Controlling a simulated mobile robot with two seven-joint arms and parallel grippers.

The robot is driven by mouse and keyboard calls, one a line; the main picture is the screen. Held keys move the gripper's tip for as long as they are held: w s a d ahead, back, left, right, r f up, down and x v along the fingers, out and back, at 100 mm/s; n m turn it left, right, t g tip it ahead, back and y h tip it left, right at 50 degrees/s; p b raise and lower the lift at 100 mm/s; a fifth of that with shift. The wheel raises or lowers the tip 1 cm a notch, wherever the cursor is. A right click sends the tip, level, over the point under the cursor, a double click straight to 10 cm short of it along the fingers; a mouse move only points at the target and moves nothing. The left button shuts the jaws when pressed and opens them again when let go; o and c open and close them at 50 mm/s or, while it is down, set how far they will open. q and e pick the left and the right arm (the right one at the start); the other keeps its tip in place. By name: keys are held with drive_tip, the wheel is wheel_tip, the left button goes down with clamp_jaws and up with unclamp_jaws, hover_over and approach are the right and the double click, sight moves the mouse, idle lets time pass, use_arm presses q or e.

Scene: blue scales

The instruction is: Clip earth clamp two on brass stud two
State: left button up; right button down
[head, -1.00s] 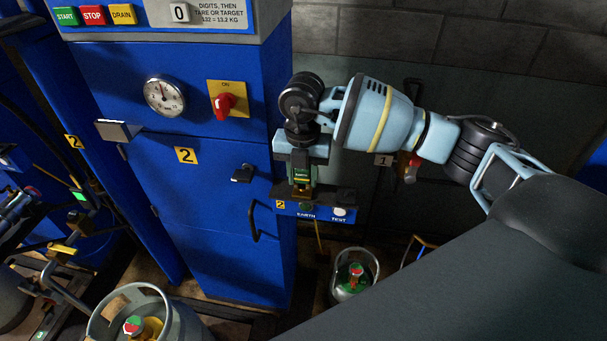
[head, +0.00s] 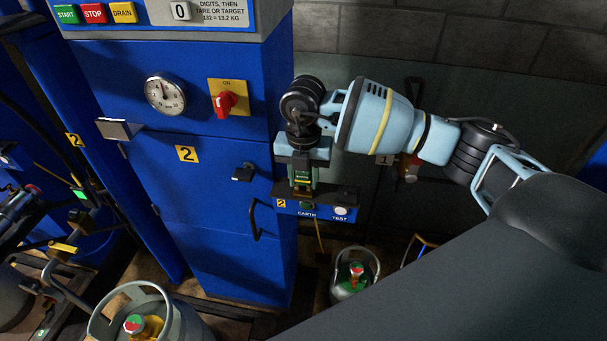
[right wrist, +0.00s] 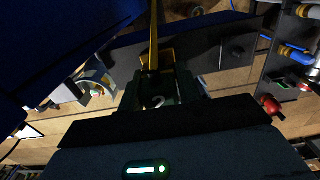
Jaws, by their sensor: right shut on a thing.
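My right gripper (head: 302,178) is shut on a green earth clamp (head: 302,187), held upright over the small blue earth/test box with a yellow number 2 label (head: 281,203). In the right wrist view the dark green clamp (right wrist: 158,101) bears a pale 2 and sits between my fingers (right wrist: 160,92). A yellow lead (right wrist: 153,35) runs up the picture from it. The brass stud cannot be made out clearly; clamp and gripper cover that spot, so I cannot tell whether they touch. My left gripper is not in view.
The tall blue scale cabinet (head: 225,268) stands left of the gripper, with a gauge (head: 165,94), red switch (head: 226,102) and black handle (head: 254,220). Gas cylinders stand below, one under the box (head: 353,284), one at bottom left (head: 178,322). A grey wall lies behind.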

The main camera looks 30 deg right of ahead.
drive_tip(key=shift+f, duration=0.15)
drive_tip(key=c, duration=0.9)
unclamp_jaws()
wheel_tip(320, 180, up, 7)
drive_tip(key=shift+r, duration=0.4)
